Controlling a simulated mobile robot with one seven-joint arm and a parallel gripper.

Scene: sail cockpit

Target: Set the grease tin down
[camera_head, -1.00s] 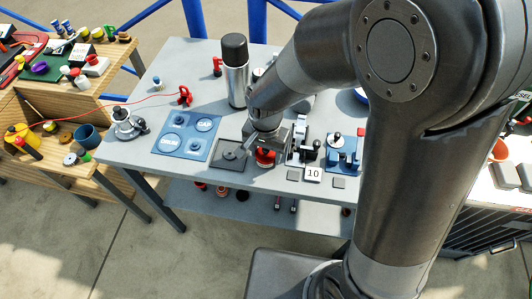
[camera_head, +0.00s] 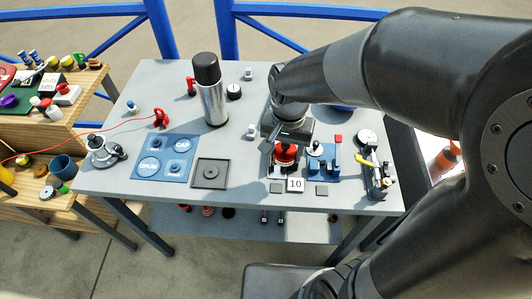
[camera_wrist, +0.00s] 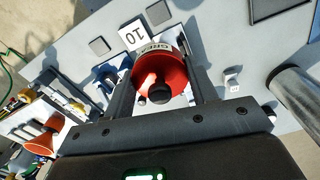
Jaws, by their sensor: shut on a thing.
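My gripper (camera_head: 286,145) is shut on the grease tin (camera_wrist: 160,75), a round red tin with a black knob and a pale lettered label. In the head view, the red tin (camera_head: 286,156) is behind the card marked 10 (camera_head: 295,184), just left of a blue fixture (camera_head: 322,163). In the wrist view, the tin is between both fingers, close to the card. Pale parts of a stand or fixture show around the tin's lower side. My gripper hides much of this spot, and I cannot tell whether the tin touches anything below.
A dark square tray (camera_head: 211,173) and a blue mat (camera_head: 166,158) marked DRUM and CAP lie to the left. A tall flask (camera_head: 211,90) stands behind them. A small device with a yellow part (camera_head: 377,172) stands at the right.

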